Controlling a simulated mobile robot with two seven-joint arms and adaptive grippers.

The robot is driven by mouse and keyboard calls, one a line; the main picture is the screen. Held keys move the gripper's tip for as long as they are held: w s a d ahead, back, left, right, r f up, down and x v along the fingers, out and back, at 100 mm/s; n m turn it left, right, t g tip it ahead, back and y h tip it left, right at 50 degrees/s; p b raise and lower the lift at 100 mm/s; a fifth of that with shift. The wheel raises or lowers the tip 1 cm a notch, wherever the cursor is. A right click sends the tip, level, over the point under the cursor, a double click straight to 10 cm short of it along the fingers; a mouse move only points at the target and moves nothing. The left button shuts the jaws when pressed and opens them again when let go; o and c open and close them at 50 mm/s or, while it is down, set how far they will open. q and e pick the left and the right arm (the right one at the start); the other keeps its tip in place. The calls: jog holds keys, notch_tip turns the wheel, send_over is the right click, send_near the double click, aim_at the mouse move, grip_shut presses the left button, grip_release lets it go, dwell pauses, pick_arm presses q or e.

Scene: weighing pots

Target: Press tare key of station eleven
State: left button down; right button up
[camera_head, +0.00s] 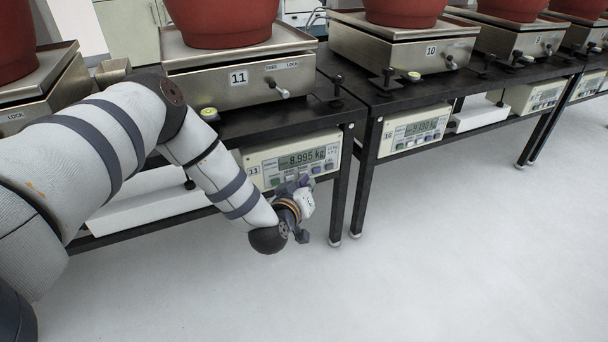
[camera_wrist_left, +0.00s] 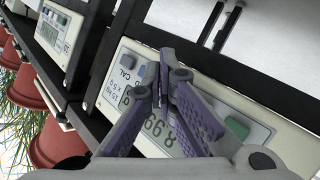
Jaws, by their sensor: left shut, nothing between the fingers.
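The station eleven indicator (camera_head: 250,165) is a cream box under the bench edge, with an "11" label and a display (camera_head: 302,158) reading 8.995 kg. A row of small keys (camera_head: 275,182) runs below the display; my gripper hides part of it. I cannot read which key is tare. The indicator's face (camera_wrist_left: 125,62) also fills the middle of the left wrist view, tilted, with a green key (camera_wrist_left: 237,128) showing. My left gripper (camera_head: 303,182) is shut and empty just in front of the keys. In the wrist view its fingertips (camera_wrist_left: 166,68) overlap the panel; contact cannot be told. My right gripper is out of view.
The station eleven scale (camera_head: 240,93) bears a red pot (camera_head: 222,22) on the black bench above. Bench legs (camera_head: 342,185) stand right of my gripper. The station ten indicator (camera_head: 415,130) is further right. The pale floor (camera_head: 450,260) in front is clear.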

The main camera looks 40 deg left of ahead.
pick_arm(q)
jog(key=shift+a, duration=0.15)
dwell(0.4)
jog(key=shift+s+d+p, duration=0.3)
jog(key=shift+d+p, duration=0.1)
jog(key=shift+d, duration=0.4)
jog(key=d, duration=0.1)
jog(key=s+d+p, duration=0.1)
jog(key=d, duration=0.1)
jog(key=s+d, duration=0.1)
jog(key=shift+d, duration=0.3)
dwell(0.4)
